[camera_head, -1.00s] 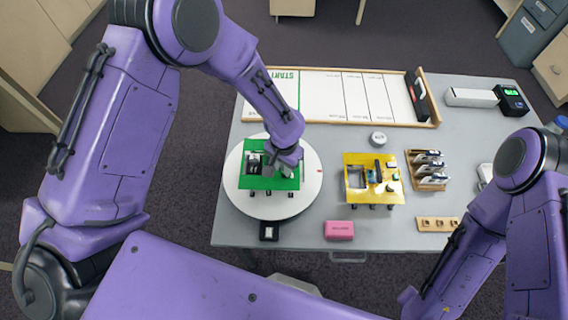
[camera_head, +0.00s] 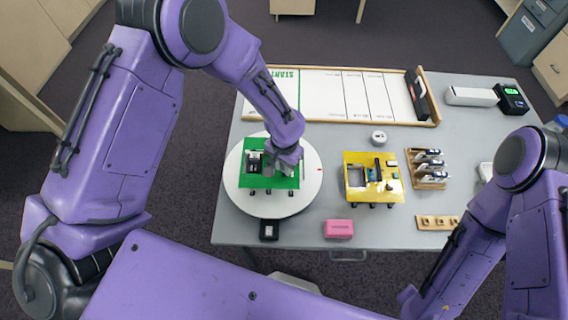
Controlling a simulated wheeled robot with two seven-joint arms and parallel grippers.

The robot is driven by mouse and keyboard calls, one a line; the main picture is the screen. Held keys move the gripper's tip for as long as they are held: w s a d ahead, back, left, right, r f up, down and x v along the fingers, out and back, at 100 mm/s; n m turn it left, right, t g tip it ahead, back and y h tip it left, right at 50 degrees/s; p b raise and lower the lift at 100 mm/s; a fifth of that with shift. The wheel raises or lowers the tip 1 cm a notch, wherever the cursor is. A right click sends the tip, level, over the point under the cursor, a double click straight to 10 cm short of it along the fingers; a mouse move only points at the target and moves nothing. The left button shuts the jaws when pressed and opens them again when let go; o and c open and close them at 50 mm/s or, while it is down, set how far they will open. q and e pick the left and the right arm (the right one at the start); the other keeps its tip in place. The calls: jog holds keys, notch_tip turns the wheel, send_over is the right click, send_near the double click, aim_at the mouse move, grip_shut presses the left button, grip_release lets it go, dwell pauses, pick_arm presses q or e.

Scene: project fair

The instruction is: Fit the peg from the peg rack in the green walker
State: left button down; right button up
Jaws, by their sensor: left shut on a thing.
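The green walker (camera_head: 258,183) stands on the white round turntable (camera_head: 305,196) at the left of the table. My left gripper (camera_head: 284,170) reaches down over the right part of the walker, its fingers close to the green top. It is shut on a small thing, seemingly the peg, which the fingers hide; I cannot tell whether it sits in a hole. The peg rack (camera_head: 437,222), a small wooden strip with several spots, lies at the table's front right. My right arm comes in at the right, but its gripper does not show.
A yellow walker (camera_head: 372,196) stands right of the turntable. A wooden rack (camera_head: 428,180) holds several dark-and-white modules. A pink block (camera_head: 338,229) and a black box (camera_head: 269,230) lie at the front edge. A white START board (camera_head: 330,95) spans the back.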

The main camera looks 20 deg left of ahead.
pick_arm(q)
jog(key=shift+f, duration=0.4)
jog(key=shift+f, duration=0.3)
dwell(1.1)
jog(key=c, duration=0.9)
grip_release()
jog(key=shift+r, duration=3.75)
